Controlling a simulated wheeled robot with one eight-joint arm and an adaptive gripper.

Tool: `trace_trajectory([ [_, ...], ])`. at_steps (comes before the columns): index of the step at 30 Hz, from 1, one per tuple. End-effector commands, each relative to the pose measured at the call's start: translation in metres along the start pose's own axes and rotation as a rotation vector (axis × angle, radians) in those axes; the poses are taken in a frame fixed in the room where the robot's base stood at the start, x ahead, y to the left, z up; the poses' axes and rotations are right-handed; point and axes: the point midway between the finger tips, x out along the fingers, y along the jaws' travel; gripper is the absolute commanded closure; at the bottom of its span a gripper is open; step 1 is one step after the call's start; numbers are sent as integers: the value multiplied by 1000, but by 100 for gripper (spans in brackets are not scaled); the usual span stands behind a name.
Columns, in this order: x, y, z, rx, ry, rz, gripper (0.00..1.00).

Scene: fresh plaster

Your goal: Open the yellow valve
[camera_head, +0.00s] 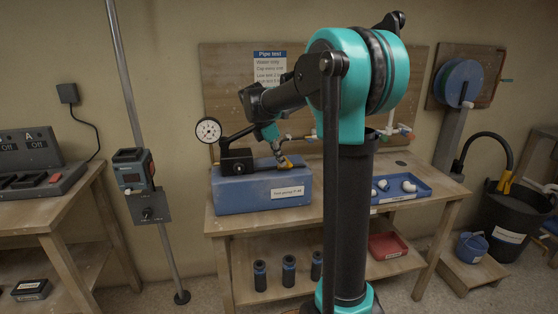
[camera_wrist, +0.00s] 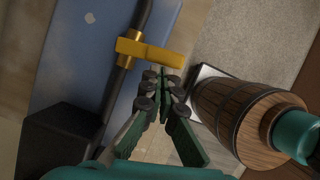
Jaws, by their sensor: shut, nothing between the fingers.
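The yellow valve (camera_wrist: 150,51) shows in the wrist view as a lever on a dark pipe (camera_wrist: 120,80). The lever lies across the pipe, its longer end to the right. In the head view the yellow valve (camera_head: 285,162) is small, on top of the blue block (camera_head: 235,197). My gripper (camera_wrist: 162,75) is shut and empty. Its fingertips are right by the lever's lower edge on the right side; I cannot tell whether they touch it. In the head view my gripper (camera_head: 278,150) is just above the valve, partly hidden by my arm.
A pressure gauge (camera_head: 208,130) stands left of the block. A blue tray (camera_head: 412,190) with white fittings is to the right on the bench. In the wrist view a wooden barrel-like shape (camera_wrist: 235,105) with a teal end is close on the right.

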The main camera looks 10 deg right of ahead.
Motion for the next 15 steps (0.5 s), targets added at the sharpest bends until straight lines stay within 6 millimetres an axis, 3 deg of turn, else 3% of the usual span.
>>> trace_trajectory([
  [15, 9, -11, 22, -414, 0, 167, 100],
])
